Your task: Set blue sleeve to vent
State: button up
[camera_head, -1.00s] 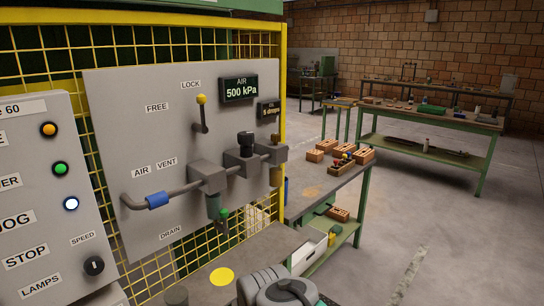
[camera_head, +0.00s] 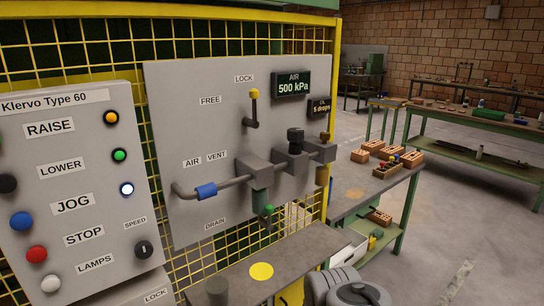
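The blue sleeve (camera_head: 206,191) sits around the grey air pipe on the grey panel (camera_head: 165,105). It is on the left part of the pipe, below and between the AIR label (camera_head: 192,163) and the VENT label (camera_head: 217,155). I cannot tell for sure which label it is set to. The air display (camera_head: 291,83) reads 500 kPa. A grey rounded part of my arm shows at the bottom right. My gripper's fingers are not in view.
A control box (camera_head: 75,180) with buttons and lamps stands at the left. A shelf with a yellow disc (camera_head: 262,271) lies below the panel. A workbench (camera_head: 385,197) with bricks stands to the right. Open floor lies further right.

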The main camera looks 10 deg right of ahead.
aim_at(206, 192)
jog(key=u, duration=0.5)
jog(key=k, duration=0.55)
jog(key=u, duration=0.9)
jog(key=i, duration=0.85)
jog(key=u, duration=0.55)
